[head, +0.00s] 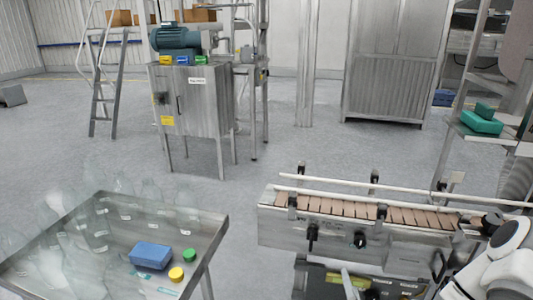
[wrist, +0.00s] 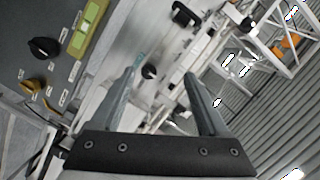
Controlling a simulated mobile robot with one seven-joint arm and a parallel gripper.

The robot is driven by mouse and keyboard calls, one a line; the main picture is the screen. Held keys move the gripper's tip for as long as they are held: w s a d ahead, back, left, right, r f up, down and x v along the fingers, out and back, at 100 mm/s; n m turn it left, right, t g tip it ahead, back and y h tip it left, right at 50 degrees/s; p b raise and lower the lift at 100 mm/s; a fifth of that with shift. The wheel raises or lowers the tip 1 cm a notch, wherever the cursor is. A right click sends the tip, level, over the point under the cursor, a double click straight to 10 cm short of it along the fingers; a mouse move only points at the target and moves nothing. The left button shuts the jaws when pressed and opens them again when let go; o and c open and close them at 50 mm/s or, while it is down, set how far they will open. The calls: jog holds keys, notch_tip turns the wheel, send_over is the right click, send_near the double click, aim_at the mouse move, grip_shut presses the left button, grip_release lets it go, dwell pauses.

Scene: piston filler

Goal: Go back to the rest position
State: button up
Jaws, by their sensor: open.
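My gripper (wrist: 160,78) is open in the wrist view, its two grey fingers wide apart with nothing between them. Beyond the fingers the view is tilted and shows machine parts. In the head view my white arm (head: 503,265) is at the lower right, beside the right end of the conveyor (head: 345,208). The fingers cannot be made out clearly in the head view.
A metal table (head: 215,240) at the lower left carries clear bottles, a blue block (head: 150,256), a green cap (head: 190,255) and a yellow cap (head: 176,274). A control panel with a black knob (wrist: 44,47) shows in the wrist view. Open floor (head: 300,150) lies behind the conveyor.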

notch_tip(320, 180, up, 19)
jog(key=a+n+g+p, duration=0.3)
jog(key=n+g+p, duration=0.4)
jog(key=n, duration=0.5)
jog(key=s+a+r+g+p, duration=0.1)
jog(key=s+a+r+g, duration=0.1)
jog(key=s+r, duration=0.7)
jog(key=s+a+r+n+g+y+p, duration=0.1)
jog(key=s+a+r, duration=0.3)
jog(key=s+r, duration=0.5)
jog(key=shift+s+a+g+p, duration=0.15)
jog(key=shift+s+g+p, duration=0.25)
jog(key=shift+g+p, duration=0.15)
